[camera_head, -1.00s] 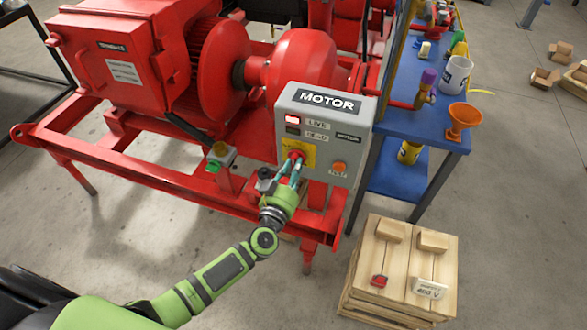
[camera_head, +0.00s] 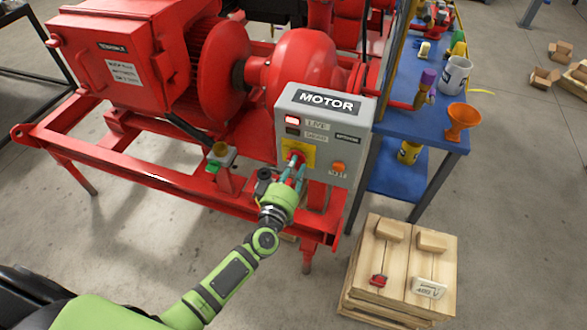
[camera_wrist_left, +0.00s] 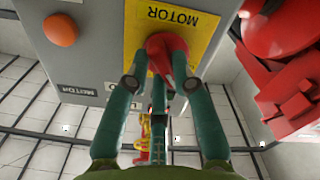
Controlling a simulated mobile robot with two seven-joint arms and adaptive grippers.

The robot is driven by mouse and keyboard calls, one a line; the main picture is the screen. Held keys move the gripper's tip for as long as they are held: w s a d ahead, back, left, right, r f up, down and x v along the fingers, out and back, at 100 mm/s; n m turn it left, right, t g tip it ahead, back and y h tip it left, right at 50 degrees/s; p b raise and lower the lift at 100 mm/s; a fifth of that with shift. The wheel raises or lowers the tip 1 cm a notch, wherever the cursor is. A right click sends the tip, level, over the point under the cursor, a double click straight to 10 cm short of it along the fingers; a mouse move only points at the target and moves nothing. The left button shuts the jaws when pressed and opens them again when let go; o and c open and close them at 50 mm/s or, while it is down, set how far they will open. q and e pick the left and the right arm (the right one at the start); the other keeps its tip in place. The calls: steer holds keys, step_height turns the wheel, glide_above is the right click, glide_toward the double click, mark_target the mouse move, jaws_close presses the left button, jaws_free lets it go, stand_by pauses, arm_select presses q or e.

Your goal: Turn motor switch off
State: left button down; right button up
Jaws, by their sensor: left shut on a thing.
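The grey motor box (camera_head: 352,118) stands at the right end of the red skid, with a MOTOR label on top. Its red rotary switch (camera_wrist_left: 166,50) sits on a yellow plate (camera_wrist_left: 205,28) marked MOTOR. My left gripper (camera_head: 294,165) is at the front of the box, its fingers shut on the red switch. In the head view the fingers partly hide the switch. My right gripper is not in view.
An orange button (camera_head: 338,168) is at the box's lower right. A red indicator (camera_head: 292,120) shows beside the LIVE label. A small box with a green button (camera_head: 213,167) stands left of the gripper. A blue shelf (camera_head: 440,142) and a wooden crate (camera_head: 362,282) are on the right.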

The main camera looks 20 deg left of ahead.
arm_select(q)
steer(key=n+b, duration=0.1)
steer(key=n, duration=0.9)
steer(key=shift+a+r+b, duration=0.1)
steer(key=shift+r+b, duration=0.1)
steer(key=shift+b, duration=0.15)
stand_by(0.3)
steer(key=c, duration=1)
jaws_free()
steer(key=shift+c, duration=0.2)
steer(key=s, duration=1.2)
steer(key=shift+a, duration=0.25)
